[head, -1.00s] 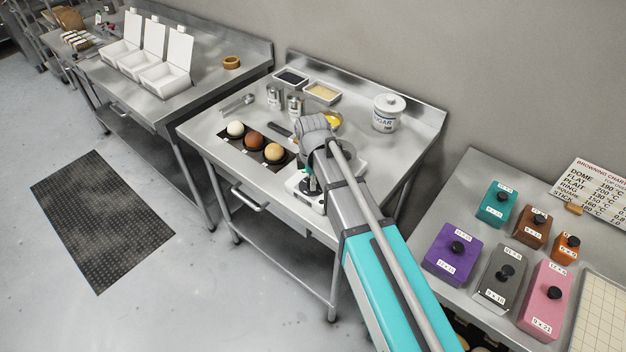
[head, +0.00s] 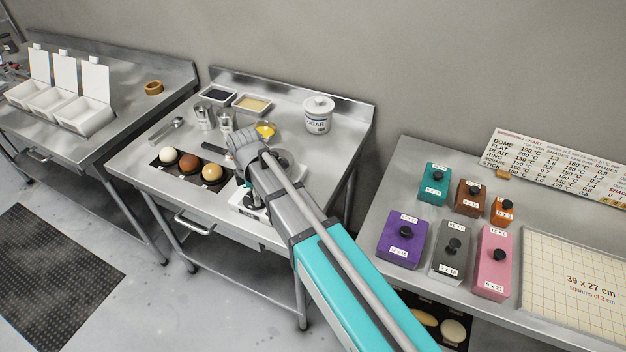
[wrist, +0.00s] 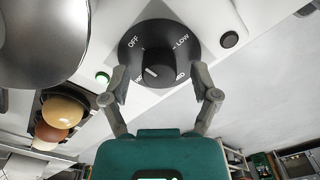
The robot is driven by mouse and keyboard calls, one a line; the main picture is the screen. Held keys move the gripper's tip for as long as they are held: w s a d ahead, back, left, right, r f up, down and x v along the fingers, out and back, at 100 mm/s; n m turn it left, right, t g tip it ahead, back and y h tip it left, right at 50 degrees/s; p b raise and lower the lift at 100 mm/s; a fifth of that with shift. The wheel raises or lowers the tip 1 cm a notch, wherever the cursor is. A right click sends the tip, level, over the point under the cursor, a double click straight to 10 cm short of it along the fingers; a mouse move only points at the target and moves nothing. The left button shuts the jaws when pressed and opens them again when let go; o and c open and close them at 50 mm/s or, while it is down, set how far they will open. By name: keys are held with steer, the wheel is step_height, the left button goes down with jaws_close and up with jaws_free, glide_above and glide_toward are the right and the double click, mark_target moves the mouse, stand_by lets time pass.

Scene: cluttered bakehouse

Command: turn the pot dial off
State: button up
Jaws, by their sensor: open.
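The black pot dial (wrist: 158,55) sits on the white front of the pot's base, with OFF at upper left and LOW at upper right. The lower labels are partly hidden. Its white pointer mark is on the lower-left side of the knob, away from OFF. My gripper (wrist: 164,85) is open, one finger on each side of the dial; whether they touch it I cannot tell. The metal pot (wrist: 38,40) is at upper left. In the head view the white base (head: 243,204) is partly hidden by my arm, and the dial is hidden.
A small green light (wrist: 102,78) glows beside the dial, and a black button (wrist: 229,39) is on the other side. Three balls in a black holder (head: 190,173) stand left of the base. A sugar jar (head: 318,116) and small trays stand behind.

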steer(key=shift+m, duration=0.5)
